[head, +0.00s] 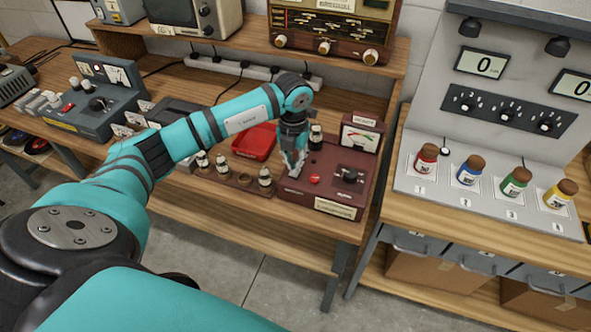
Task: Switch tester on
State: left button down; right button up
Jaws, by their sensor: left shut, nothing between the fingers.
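The tester is a dark red box (318,207) on the wooden bench, with an upright meter (360,138) at its back right. Its top carries a red button or lamp (315,179), a black knob (349,175) and a pale label plate on the front edge. A small tube (316,136) stands at its back. My left gripper (293,172) points down, shut and empty, over the left part of the tester's top, left of the red part. Whatever lies under its fingertips is hidden, and I cannot tell if they touch. My right gripper is out of view.
Several tubes stand in a wooden rack (243,181) left of the tester, with a red tray (253,142) behind. Old instruments and a power strip (232,68) are behind. A grey panel with coloured bottles (468,170) stands on the right.

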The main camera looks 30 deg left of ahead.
pick_arm(q)
jog(key=shift+s+f+b, duration=0.1)
jog(key=shift+f+b, duration=0.8)
jog(key=shift+f, duration=0.35)
dwell(0.3)
jog(key=shift+r+p, duration=0.65)
jog(key=shift+r, duration=0.2)
jog(key=shift+r+p, duration=1.65)
jog(key=shift+r, duration=1.05)
